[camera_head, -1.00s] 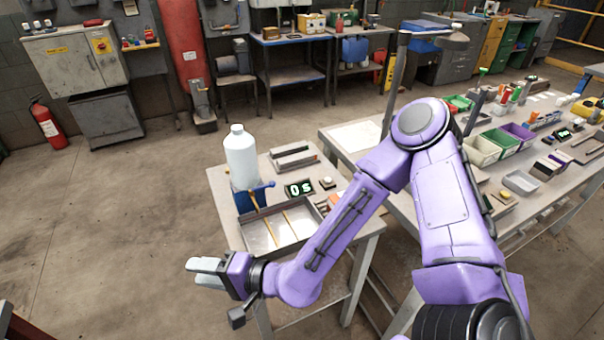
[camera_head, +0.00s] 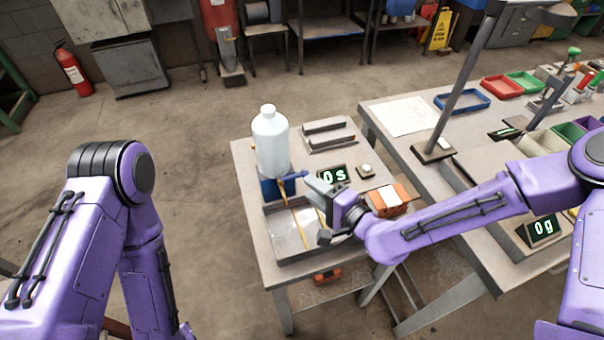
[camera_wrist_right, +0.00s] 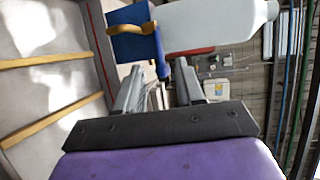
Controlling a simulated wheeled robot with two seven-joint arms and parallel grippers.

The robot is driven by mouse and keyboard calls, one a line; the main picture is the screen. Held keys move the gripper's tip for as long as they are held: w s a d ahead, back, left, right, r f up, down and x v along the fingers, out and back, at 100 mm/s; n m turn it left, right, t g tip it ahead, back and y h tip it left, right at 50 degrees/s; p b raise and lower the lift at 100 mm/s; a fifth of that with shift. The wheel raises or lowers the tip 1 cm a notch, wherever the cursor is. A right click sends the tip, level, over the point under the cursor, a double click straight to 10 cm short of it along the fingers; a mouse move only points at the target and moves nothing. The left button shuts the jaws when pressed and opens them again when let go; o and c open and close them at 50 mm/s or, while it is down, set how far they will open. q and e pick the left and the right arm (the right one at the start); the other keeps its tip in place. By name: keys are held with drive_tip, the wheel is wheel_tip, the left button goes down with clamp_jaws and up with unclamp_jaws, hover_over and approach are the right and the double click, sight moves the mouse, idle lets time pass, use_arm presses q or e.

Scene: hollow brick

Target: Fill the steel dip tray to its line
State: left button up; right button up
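The steel dip tray (camera_head: 281,232) lies on a small table, with yellow bars across its inside; it also fills the left of the wrist view (camera_wrist_right: 35,92). A pale bottle (camera_head: 270,143) stands upright in a blue holder (camera_head: 270,187) at the tray's back edge. A yellow lever or clip (camera_wrist_right: 130,30) and a blue spout (camera_wrist_right: 161,68) show on the holder in the wrist view. My right gripper (camera_head: 318,186) is over the tray's back right, close to the holder; its fingers (camera_wrist_right: 157,82) are apart, with nothing seen held. My left gripper is out of view.
A display reading "0 s" (camera_head: 333,174) and a white button (camera_head: 366,169) are right of the holder. An orange block with white on top (camera_head: 390,202) lies beside my right forearm. A dark post (camera_head: 465,85) stands on the bigger table at right.

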sight(296, 177)
drive_tip(key=p+x, duration=0.1)
drive_tip(key=x, duration=0.4)
drive_tip(key=shift+w+a+f, duration=0.1)
drive_tip(key=shift+w+a, duration=0.05)
drive_tip(key=shift+w, duration=0.25)
clamp_jaws()
drive_tip(key=shift+s+a, duration=0.1)
